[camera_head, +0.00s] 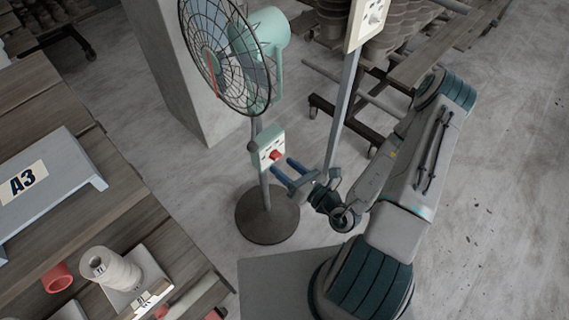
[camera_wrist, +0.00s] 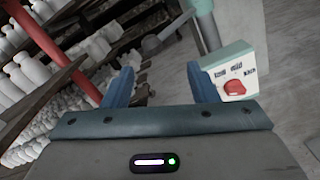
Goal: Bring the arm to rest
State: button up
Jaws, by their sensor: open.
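My gripper (camera_head: 290,173) is open, with its two blue fingers apart and nothing between them. In the head view it is at the end of my bent arm, close to the control box (camera_head: 268,149) of a standing fan. In the wrist view my gripper (camera_wrist: 163,90) points past that box (camera_wrist: 234,72), which has a red knob and sits just right of the right finger. I cannot tell whether finger and box touch.
The green fan (camera_head: 225,55) stands on a round dark base (camera_head: 267,215). A grey post (camera_head: 342,110) with a switch plate (camera_head: 367,22) stands close behind my gripper. Racks stand at the back.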

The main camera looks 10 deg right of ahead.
jog(key=s+a+r+n+g+y, duration=0.3)
jog(key=r+n+g, duration=0.3)
jog(key=n+g, duration=0.15)
jog(key=s+a+r+n+g+y, duration=0.35)
jog(key=r+n+g, duration=0.25)
jog(key=n, duration=0.3)
jog(key=s+d+r+n+g+h, duration=0.35)
jog(key=s+n+g+h, duration=0.2)
jog(key=n+h, duration=0.35)
jog(key=d+r+n+t+h, duration=0.7)
jog(key=d+r+t+h, duration=0.1)
jog(key=d+r, duration=0.2)
jog(key=shift+d+r, duration=0.2)
jog(key=shift+r, duration=0.1)
